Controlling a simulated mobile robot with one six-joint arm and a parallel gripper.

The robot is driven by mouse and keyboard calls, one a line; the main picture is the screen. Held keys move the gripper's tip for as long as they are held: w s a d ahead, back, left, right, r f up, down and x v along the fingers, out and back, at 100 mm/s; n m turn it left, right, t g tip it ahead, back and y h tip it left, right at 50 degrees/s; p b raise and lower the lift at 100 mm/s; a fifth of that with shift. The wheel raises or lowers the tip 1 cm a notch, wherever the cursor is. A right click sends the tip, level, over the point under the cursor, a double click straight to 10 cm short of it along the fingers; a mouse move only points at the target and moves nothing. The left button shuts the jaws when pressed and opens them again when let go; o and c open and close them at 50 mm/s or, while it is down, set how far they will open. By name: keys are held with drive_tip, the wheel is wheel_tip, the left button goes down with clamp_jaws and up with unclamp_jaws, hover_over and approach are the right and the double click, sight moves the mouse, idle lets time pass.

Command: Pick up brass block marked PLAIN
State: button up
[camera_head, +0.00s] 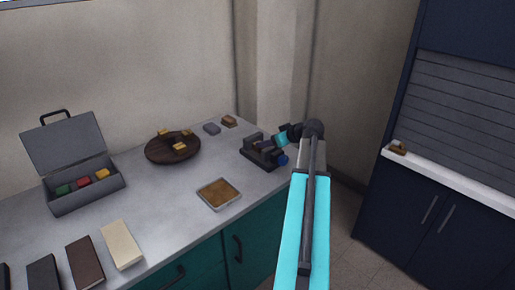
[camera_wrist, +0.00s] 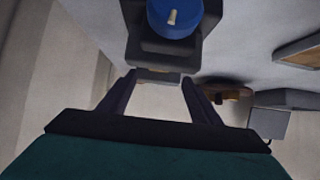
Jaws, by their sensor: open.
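Several small brass-yellow blocks sit on a round dark wooden board (camera_head: 158,155) on the counter; one (camera_head: 180,147) is at its front and another (camera_head: 163,132) at its back left. Their markings are too small to read, so I cannot tell which is marked PLAIN. My gripper (camera_head: 266,146) is at the dark device near the counter's right end, well right of the board. In the wrist view my gripper (camera_wrist: 160,95) has its fingers apart, with nothing seen held between them. The round board (camera_wrist: 215,82) shows small beyond the right finger.
The dark device (camera_head: 251,154) has a blue knob (camera_wrist: 172,20), close to my fingers. A shallow brown-filled tray (camera_head: 219,194) lies in front. An open grey case (camera_head: 85,196) with coloured blocks stands left. Book-like slabs (camera_head: 122,244) lie front left. Counter between board and tray is clear.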

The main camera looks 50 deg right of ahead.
drive_tip(key=shift+w+f, duration=0.25)
drive_tip(key=shift+w, duration=0.1)
drive_tip(key=shift+p+x, duration=0.65)
drive_tip(key=shift+x, duration=2)
drive_tip(key=shift+s+f, duration=0.1)
drive_tip(key=shift+s, duration=0.05)
clamp_jaws()
